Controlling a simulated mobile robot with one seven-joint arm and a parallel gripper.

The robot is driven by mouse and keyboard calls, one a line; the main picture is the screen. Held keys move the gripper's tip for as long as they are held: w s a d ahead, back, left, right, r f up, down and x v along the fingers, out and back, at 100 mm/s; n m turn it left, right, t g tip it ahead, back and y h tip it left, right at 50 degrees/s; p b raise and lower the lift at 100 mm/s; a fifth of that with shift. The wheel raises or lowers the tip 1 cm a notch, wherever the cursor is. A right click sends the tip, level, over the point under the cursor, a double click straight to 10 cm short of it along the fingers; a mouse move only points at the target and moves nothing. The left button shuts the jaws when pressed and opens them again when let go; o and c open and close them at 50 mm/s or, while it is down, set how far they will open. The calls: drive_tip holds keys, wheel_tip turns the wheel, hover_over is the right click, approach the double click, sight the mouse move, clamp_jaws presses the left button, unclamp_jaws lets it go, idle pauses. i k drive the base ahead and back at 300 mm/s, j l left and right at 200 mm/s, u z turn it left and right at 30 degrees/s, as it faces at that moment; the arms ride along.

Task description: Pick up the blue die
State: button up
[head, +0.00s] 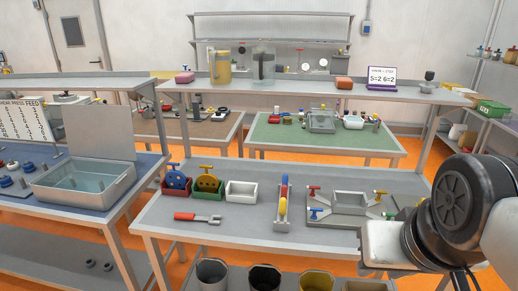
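A blue round plate (177,181) stands upright in a red holder (172,191) at the left of the near grey table. My arm fills the lower right of the head view, well to the right of the blue plate. My gripper is not in view.
A yellow round plate in a green holder (208,195) stands just right of the blue one, then a white bin (241,192). A red-handled tool (197,218) lies in front. A colored column (283,200) and a metal fixture (345,207) stand further right.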

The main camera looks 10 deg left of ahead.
sight(176, 180)
drive_tip(key=u, duration=1.25)
drive_tip(key=z, duration=2.15)
drive_tip(key=u, duration=2.1)
drive_tip(key=i+j+z, duration=0.2)
drive_tip(key=z, duration=0.25)
drive_tip(key=i+j+z, duration=0.15)
drive_tip(key=j+z, duration=0.25)
drive_tip(key=l, duration=0.05)
